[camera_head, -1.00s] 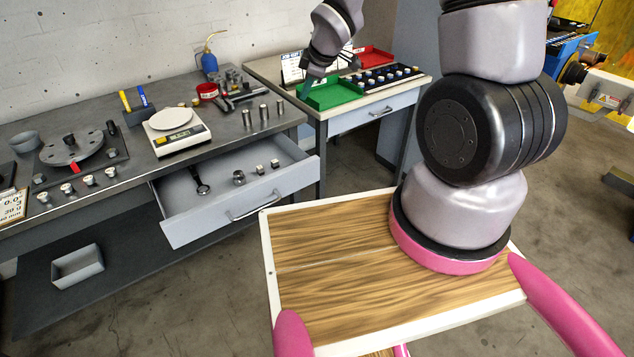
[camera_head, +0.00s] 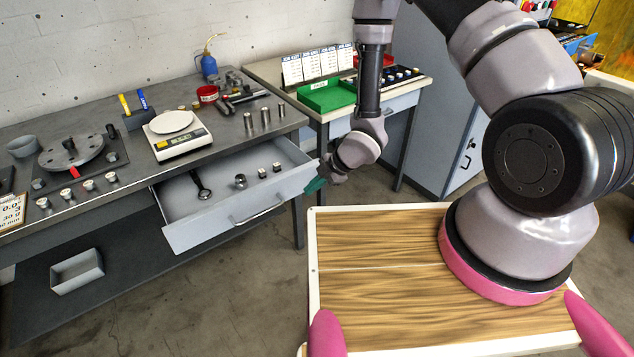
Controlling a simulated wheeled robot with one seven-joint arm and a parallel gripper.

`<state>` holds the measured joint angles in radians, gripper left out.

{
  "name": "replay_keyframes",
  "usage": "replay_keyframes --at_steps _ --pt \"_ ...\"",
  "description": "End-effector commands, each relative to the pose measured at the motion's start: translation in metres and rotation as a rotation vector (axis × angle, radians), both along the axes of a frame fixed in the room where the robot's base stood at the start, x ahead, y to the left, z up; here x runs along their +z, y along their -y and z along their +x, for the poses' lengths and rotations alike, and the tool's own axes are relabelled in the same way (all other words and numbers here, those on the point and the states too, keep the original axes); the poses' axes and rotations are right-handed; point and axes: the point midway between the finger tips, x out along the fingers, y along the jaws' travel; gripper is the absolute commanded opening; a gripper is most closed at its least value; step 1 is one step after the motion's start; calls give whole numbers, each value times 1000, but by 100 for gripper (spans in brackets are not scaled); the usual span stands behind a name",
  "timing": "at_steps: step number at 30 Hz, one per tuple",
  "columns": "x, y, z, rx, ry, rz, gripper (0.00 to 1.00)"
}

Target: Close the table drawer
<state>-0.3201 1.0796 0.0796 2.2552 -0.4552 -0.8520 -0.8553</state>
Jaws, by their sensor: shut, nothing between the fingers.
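The table drawer (camera_head: 205,232) is pulled out from under the grey workbench (camera_head: 75,213). Its bar handle (camera_head: 258,213) is on the front panel. A black spoon-like tool (camera_head: 201,187) and several small metal parts lie inside. My gripper (camera_head: 314,186) is at the right end of the drawer front, pointing left and down. Its dark green fingertips are shut and hold nothing. They look close to the front panel's right corner; I cannot tell whether they touch it.
On the workbench stand a scale (camera_head: 177,138), a rotor disc (camera_head: 72,150) and several metal cylinders. A second table with a green tray (camera_head: 327,96) and a closed drawer stands behind my arm. A grey bin (camera_head: 77,271) sits on the lower shelf. Floor in front of the drawer is clear.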

Motion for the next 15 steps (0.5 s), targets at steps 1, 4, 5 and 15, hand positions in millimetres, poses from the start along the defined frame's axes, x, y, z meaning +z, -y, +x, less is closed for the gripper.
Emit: replay_keyframes --at_steps 1,4,5,15 --pt "-11 -8 1 4 -2 0 0" --pt "-28 -20 5 2 -3 -1 0" --pt "-33 -24 6 1 -2 0 0" --pt "-41 -50 39 0 1 1 0"
